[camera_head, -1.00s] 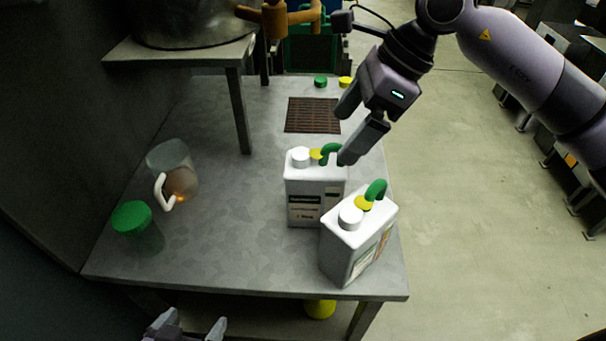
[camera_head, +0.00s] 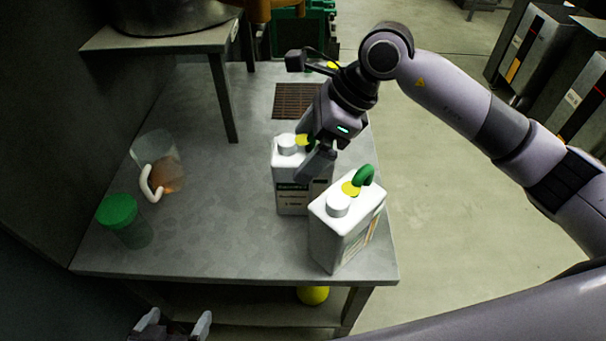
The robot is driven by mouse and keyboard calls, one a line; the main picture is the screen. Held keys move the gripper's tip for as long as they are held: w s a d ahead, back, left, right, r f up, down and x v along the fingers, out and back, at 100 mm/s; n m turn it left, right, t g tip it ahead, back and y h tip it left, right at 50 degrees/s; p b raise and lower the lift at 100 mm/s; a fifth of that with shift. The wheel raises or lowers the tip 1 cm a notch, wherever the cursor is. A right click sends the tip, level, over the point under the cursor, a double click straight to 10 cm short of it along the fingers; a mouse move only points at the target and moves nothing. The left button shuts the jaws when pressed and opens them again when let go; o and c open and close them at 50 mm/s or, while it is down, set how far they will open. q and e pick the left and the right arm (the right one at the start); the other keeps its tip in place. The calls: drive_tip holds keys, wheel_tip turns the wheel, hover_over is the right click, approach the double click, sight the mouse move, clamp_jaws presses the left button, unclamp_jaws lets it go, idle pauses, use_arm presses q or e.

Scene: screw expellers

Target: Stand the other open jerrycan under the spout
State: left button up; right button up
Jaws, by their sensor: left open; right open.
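Two white jerrycans with labels stand upright on the metal table (camera_head: 220,240). The rear jerrycan (camera_head: 290,193) stands left of and behind the front jerrycan (camera_head: 337,240), which is turned at an angle and shows a green handle. Each has a white round top and a yellow piece. My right gripper (camera_head: 309,153) is open at the top of the rear jerrycan, its fingers hiding that handle; contact cannot be told. My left gripper (camera_head: 175,324) is open and empty below the table's front edge. An orange-brown spout (camera_head: 270,8) is cut off at the top, above and behind a brown grate (camera_head: 292,100).
A clear jug (camera_head: 160,162) with a white handle and a green-lidded jar (camera_head: 120,220) stand at the left. A raised shelf (camera_head: 160,42) on legs bears a metal vessel. A yellow object (camera_head: 313,295) is under the table. The table's middle is clear.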

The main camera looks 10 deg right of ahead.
use_arm(q)
drive_tip(key=shift+r, duration=0.15)
use_arm(e)
clamp_jaws()
use_arm(q)
drive_tip(key=shift+w, duration=0.1)
use_arm(e)
drive_tip(key=shift+r, duration=0.1)
